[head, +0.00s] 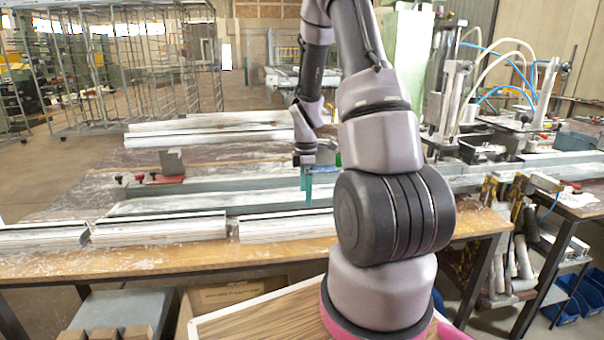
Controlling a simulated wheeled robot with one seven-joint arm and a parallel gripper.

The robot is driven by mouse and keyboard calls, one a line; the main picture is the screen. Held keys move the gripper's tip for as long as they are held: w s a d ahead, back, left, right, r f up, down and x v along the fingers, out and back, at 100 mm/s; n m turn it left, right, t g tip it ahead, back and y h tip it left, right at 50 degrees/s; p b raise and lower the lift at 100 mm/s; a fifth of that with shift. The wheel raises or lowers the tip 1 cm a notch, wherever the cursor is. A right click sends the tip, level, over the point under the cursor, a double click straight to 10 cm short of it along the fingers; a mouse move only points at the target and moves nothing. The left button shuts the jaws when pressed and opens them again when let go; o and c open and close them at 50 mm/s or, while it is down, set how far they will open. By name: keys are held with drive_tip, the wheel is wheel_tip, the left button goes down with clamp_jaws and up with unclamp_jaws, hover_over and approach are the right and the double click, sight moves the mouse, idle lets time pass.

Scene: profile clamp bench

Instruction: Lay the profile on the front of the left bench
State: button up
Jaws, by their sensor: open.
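The left bench (150,262) has a worn wooden front strip. Three whitish profiles lie in a row near its front: a left profile (42,236), a middle profile (158,229) and a right profile (275,227), partly hidden by my arm. My gripper (306,199) has teal fingers and points down, open, just above and behind the right profile. No profile shows held in it. I cannot tell whether the fingertips touch anything.
A long grey rail (200,200) runs behind the row. More long profiles (215,130) lie at the back. Red-handled clamps (150,178) stand at the left. A clamp machine (460,90) with blue hoses stands at the right. The bench's front strip is bare.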

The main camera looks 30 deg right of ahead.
drive_tip(key=s+a+r+m+t, duration=0.1)
drive_tip(key=s+a+r+m, duration=0.15)
drive_tip(key=r, duration=0.45)
drive_tip(key=s+a+r+m+t, duration=0.1)
drive_tip(key=a+r+m, duration=0.15)
drive_tip(key=r, duration=0.45)
drive_tip(key=s+a+r+m+t, duration=0.1)
drive_tip(key=s+a+r+m, duration=0.1)
drive_tip(key=r+m, duration=0.3)
drive_tip(key=s+a+r+m+t+y, duration=0.2)
drive_tip(key=s+a+r+m+t, duration=0.2)
drive_tip(key=s+r+m, duration=0.5)
drive_tip(key=s+a+r, duration=0.2)
drive_tip(key=s+r, duration=0.2)
drive_tip(key=s, duration=0.1)
drive_tip(key=shift+a+r, duration=0.2)
drive_tip(key=shift+r, duration=0.1)
